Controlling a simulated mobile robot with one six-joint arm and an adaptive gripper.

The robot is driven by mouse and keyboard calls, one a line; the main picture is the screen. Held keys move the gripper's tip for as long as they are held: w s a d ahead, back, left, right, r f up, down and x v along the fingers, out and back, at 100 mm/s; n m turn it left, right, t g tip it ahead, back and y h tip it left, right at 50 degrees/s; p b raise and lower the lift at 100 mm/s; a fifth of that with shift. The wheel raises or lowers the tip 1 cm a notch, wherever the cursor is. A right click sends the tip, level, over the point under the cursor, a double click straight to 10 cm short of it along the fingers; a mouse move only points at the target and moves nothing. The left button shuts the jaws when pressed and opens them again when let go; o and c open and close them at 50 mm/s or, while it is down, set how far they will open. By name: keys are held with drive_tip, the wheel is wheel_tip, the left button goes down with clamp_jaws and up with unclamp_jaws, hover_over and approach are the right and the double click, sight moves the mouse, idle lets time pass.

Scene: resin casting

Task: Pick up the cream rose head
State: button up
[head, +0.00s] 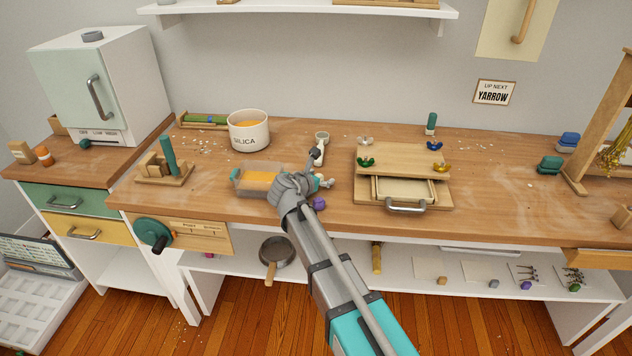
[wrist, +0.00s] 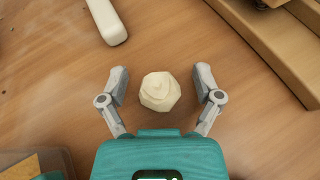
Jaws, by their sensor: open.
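The cream rose head (wrist: 160,91) is a small, pale, rounded faceted piece on the wooden bench top in the wrist view. My gripper (wrist: 161,80) is open, with one finger on each side of the rose head. A gap shows between each finger and the rose head.
The clear tray (head: 243,193) with orange material is just left of my gripper. A white-handled tool (head: 320,152) lies behind it. A wooden press (head: 440,201) with coloured knobs stands to the right. A purple piece (head: 318,204) is near the front edge. A SILICA pot (head: 248,138) stands behind.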

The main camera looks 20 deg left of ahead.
idle(0.4)
drive_tip(key=c, duration=0.9)
